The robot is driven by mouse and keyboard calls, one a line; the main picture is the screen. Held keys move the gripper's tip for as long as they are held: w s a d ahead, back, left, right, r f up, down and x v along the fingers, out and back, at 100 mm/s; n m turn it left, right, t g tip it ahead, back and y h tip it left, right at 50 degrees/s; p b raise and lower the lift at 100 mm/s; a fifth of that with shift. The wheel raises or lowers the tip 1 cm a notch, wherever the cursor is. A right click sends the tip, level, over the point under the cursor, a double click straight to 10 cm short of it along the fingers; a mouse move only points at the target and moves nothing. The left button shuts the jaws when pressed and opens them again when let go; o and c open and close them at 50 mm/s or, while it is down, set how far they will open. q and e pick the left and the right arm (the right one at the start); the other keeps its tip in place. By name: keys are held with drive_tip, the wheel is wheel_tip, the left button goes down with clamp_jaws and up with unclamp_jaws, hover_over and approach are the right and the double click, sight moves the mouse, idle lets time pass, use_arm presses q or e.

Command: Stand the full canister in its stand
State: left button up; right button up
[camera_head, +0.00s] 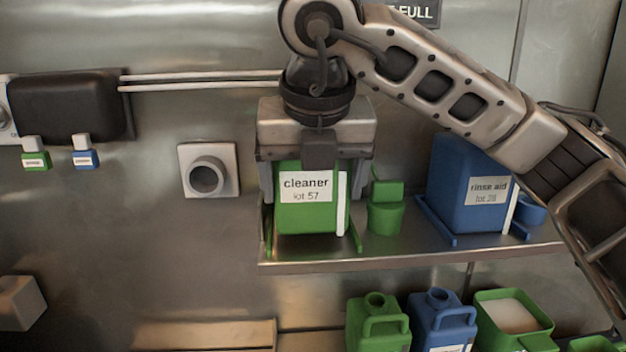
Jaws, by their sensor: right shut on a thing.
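A green canister (307,212) labelled "cleaner lot 57" is upright at the left end of the steel shelf (420,250). My right gripper (318,160) comes from above and is shut on the top of this canister, hiding its upper part. Parts of a green stand (356,236) show at both sides of the canister's base. The canister is between them; I cannot tell whether it rests fully on the stand. A blue canister (458,190) labelled "rinse aid lot 28" stands in a blue stand (437,222) to the right. My left gripper is not in view.
A small green container (386,212) stands close right of the green canister. A partly hidden sign reading "FULL" (415,12) is on the wall. Below are green (377,325) and blue (441,325) jugs and a green open container (512,318). A round port (206,176) juts from the wall.

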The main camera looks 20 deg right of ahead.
use_arm(q)
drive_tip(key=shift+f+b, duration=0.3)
drive_tip(key=shift+b, duration=0.1)
use_arm(e)
drive_tip(key=shift+f, duration=0.35)
